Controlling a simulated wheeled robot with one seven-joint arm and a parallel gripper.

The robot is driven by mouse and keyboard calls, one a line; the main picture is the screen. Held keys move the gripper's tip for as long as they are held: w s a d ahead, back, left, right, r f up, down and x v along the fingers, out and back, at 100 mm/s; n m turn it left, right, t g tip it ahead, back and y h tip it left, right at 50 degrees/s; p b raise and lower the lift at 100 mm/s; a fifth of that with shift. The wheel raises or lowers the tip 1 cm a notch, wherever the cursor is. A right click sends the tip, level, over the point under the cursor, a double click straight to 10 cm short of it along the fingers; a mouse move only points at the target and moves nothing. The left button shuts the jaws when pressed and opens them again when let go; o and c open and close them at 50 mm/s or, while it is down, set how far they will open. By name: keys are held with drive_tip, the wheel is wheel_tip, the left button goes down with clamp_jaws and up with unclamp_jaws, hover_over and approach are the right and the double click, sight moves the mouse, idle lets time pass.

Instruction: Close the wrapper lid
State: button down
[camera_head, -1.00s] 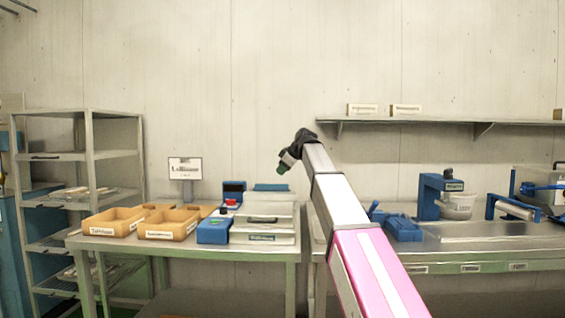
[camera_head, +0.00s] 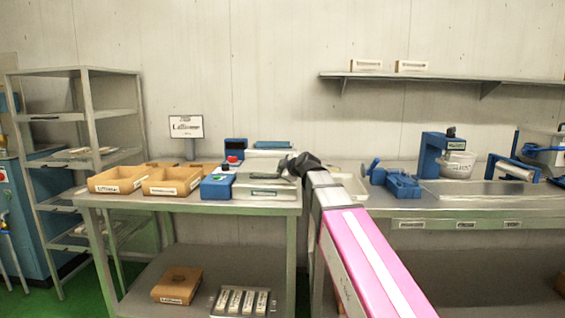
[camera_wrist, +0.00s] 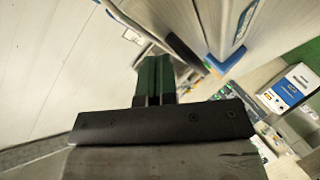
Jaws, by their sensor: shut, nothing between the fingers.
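The wrapper (camera_head: 266,192) is a low silver machine with a blue control box (camera_head: 217,187) at its left. It stands at the right end of the left table. My gripper (camera_head: 288,164) is over its back right part, small and dark there, and hides some of it. I cannot tell the lid's angle, or whether my gripper touches it. In the wrist view the green fingertips of my gripper (camera_wrist: 154,78) are together with nothing between them. A curved bar and pale metal surfaces lie close beyond them, partly hidden by the fingers.
Orange trays (camera_head: 172,181) stand left of the wrapper, with a sign (camera_head: 186,127) behind. A rack (camera_head: 85,120) is at the far left.

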drive_tip(key=shift+s+f, duration=0.1)
drive_tip(key=shift+f, duration=0.8)
drive_tip(key=shift+f, duration=0.1)
